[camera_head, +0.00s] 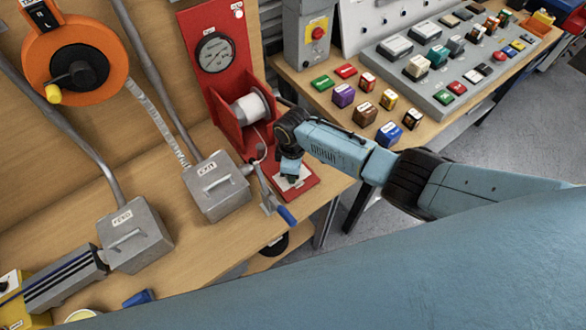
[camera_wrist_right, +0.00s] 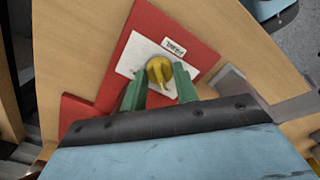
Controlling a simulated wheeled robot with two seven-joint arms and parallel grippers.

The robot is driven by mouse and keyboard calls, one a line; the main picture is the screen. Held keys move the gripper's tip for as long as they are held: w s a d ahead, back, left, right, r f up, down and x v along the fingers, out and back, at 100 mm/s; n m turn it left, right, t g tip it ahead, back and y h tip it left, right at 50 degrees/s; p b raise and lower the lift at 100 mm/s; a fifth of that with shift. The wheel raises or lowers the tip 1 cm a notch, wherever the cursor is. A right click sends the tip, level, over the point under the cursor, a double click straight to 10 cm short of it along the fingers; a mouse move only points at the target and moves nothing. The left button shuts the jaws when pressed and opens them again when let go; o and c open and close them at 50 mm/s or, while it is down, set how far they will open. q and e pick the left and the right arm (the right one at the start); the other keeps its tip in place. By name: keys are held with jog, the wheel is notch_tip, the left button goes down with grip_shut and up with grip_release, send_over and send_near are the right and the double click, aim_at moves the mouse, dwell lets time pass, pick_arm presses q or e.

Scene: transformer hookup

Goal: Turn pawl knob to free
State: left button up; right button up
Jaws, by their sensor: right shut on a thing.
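The yellow pawl knob (camera_wrist_right: 159,68) stands on a white labelled plate (camera_wrist_right: 137,58) fixed to a red base (camera_wrist_right: 190,38), seen in the right wrist view. My right gripper (camera_wrist_right: 160,78) has its green fingers on either side of the knob and is shut on it. In the head view my right gripper (camera_head: 290,174) points down at the red base (camera_head: 308,187) below the winch, and the knob is hidden there. My left gripper is not in view.
A red stand with a dial gauge (camera_head: 214,53) and a white spool (camera_head: 250,108) rises just behind the gripper. A crank with a blue handle (camera_head: 286,215) is close by on the left. Grey boxes (camera_head: 217,186) stand further left. Several coloured blocks (camera_head: 365,113) lie on the right table.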

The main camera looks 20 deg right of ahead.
dwell(0.4)
jog(key=o, duration=1)
jog(key=shift+r, duration=0.5)
notch_tip(320, 180, up, 12)
jog(key=shift+r+p, duration=0.2)
jog(key=shift+p, duration=0.75)
